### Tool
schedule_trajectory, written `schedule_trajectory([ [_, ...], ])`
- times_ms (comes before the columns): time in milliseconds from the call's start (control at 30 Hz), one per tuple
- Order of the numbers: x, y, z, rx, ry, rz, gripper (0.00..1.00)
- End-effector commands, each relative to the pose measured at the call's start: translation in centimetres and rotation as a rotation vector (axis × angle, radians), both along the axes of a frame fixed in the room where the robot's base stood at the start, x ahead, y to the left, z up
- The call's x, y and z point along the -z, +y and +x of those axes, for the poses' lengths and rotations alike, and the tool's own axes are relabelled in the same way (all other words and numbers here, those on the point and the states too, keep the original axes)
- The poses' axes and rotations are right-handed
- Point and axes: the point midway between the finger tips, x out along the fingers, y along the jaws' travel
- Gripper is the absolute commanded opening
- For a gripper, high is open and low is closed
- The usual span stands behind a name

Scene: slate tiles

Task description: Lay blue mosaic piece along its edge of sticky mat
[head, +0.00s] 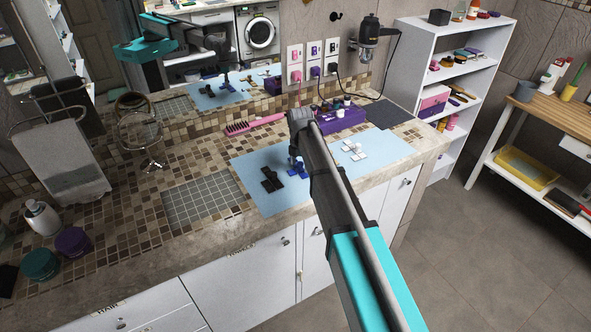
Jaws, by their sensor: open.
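A light blue mat (262,200) lies on the tiled counter. A grey gridded sheet (203,202) lies left of it; I cannot tell which is the sticky mat. A blue piece (303,169) is on the light blue mat, partly hidden by my arm and gripper. A dark brown piece (271,180) lies to its left, and white pieces (355,150) lie to the right. My gripper (296,161) points down, open, at the blue piece. The fingertips are small and overlap the blue piece, so I cannot tell whether they touch it.
A pink brush (254,124) and a purple box (341,118) lie behind the mat. A standing mirror (143,134) is at the left, with jars (72,242) at the front left. A dark grey mat (388,114) is at the right. The wall mirror reflects my arm.

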Motion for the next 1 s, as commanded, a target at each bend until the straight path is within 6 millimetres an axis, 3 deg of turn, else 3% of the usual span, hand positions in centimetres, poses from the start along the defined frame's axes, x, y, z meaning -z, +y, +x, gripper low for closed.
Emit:
schedule_trajectory([
  [367,-0.01,0.02,-0.01,0.0,0.0,0.0,0.71],
  [733,-0.01,0.04,-0.02,0.0,0.0,0.0,0.03],
  [1000,-0.01,0.05,-0.01,-0.001,0.0,0.0,0.0],
])
